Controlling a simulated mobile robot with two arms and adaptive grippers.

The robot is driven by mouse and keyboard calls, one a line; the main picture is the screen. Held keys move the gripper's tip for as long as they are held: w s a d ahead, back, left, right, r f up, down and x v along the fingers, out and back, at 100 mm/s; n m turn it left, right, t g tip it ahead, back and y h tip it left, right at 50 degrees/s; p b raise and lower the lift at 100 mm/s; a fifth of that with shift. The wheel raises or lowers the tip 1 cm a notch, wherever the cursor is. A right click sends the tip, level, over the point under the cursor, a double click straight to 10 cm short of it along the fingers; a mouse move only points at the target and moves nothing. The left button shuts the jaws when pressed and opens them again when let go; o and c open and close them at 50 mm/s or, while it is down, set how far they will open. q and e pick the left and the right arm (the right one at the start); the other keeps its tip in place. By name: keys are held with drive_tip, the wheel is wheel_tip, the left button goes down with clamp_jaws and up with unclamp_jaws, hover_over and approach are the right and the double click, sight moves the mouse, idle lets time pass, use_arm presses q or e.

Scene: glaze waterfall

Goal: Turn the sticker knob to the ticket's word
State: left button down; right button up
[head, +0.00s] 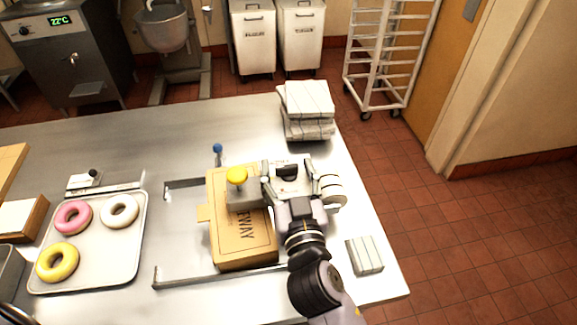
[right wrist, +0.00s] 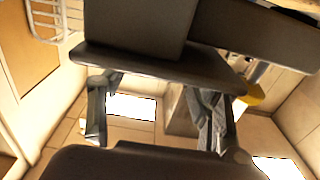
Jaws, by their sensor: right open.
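A cardboard box (head: 243,238) with dark printed lettering, partly covered, lies in a metal frame on the steel table. Pale rolls (head: 331,188) sit right of my right gripper (head: 287,180), which is over the metal device beside the box. In the right wrist view its two fingers are apart (right wrist: 156,115), with nothing clearly between them. A dark part shows at the gripper; I cannot tell whether it is the sticker knob. No ticket word is readable. My left gripper is not seen.
A tray (head: 128,245) of pink, white and yellow donuts stands at the left. A blue-tipped lever (head: 217,148) stands behind the box. Folded white stacks lie at the back (head: 307,105) and front right (head: 365,255). The table's right edge is close.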

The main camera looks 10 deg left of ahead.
drive_tip(key=shift+c, duration=1.4)
drive_tip(key=c, duration=0.9)
drive_tip(key=shift+r+n+y+p, duration=0.15)
drive_tip(key=shift+n+y+p, duration=0.2)
drive_tip(key=shift+p, duration=0.3)
drive_tip(key=n+g+y+p, duration=0.2)
drive_tip(key=y+p, duration=0.1)
drive_tip(key=n+g+y+p, duration=0.1)
drive_tip(key=y+p, duration=0.1)
drive_tip(key=shift+w+d+r+n+g, duration=0.2)
drive_tip(key=shift+w+d+n+g, duration=0.05)
drive_tip(key=shift+d+n+g, duration=0.15)
drive_tip(key=n+g+y, duration=0.1)
drive_tip(key=n+g+y+p, duration=0.1)
drive_tip(key=g, duration=0.1)
drive_tip(key=shift+w+d+f+n+p, duration=0.1)
drive_tip(key=shift+w+f+n+p, duration=0.05)
drive_tip(key=shift+n+p, duration=0.15)
drive_tip(key=shift+n+g+y, duration=1.15)
drive_tip(key=shift+n+g, duration=0.1)
drive_tip(key=shift+g, duration=1.05)
